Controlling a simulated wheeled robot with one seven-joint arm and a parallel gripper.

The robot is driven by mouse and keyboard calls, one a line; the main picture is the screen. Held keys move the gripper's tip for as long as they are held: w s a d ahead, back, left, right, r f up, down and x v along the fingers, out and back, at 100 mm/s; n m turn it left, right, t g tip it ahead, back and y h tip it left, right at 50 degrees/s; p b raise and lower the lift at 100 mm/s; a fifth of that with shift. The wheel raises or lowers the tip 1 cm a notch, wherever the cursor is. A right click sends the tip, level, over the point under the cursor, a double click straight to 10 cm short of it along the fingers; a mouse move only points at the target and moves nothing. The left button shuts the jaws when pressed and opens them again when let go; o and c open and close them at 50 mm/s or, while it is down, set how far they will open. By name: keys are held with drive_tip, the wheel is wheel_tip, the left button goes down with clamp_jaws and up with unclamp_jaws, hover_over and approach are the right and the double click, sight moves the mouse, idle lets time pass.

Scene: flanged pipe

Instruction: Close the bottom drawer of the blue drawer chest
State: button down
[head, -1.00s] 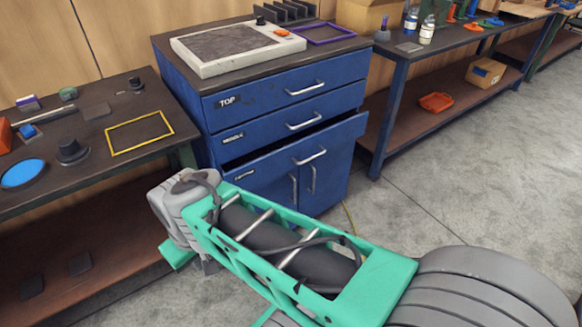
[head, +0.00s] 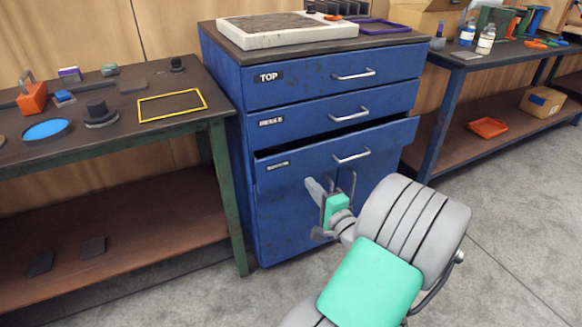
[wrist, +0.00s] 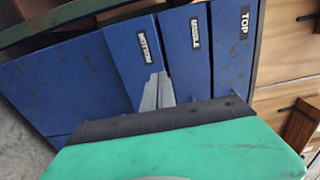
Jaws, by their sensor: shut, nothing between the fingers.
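The top drawer (head: 300,80) and middle drawer (head: 295,122) look flush. My gripper (head: 313,187) is in front of the chest, just below the bottom drawer's handle (head: 352,156). In the wrist view my gripper (wrist: 156,90) is shut and empty, its fingers overlapping the bottom drawer front (wrist: 128,55). I cannot tell whether they touch it.
A workbench (head: 225,112) with a yellow frame, black knobs and a blue disc stands close on the left. Another bench (head: 450,62) with bottles stands on the right, an orange tray (head: 488,127) on its lower shelf. A pale-framed panel (head: 285,40) lies on the chest.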

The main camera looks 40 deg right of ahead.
sight(286, 154)
drive_tip(key=b+x, duration=0.1)
drive_tip(key=x, duration=1.1)
drive_tip(key=shift+w+a+f+b, duration=0.1)
drive_tip(key=shift+w+b, duration=0.2)
drive_tip(key=shift+b, duration=0.1)
drive_tip(key=shift+w, duration=0.15)
drive_tip(key=shift+w, duration=0.15)
drive_tip(key=p+x, duration=0.1)
drive_tip(key=x, duration=0.3)
drive_tip(key=shift+w+r, duration=0.15)
drive_tip(key=shift+r, duration=0.15)
drive_tip(key=shift+r, duration=0.1)
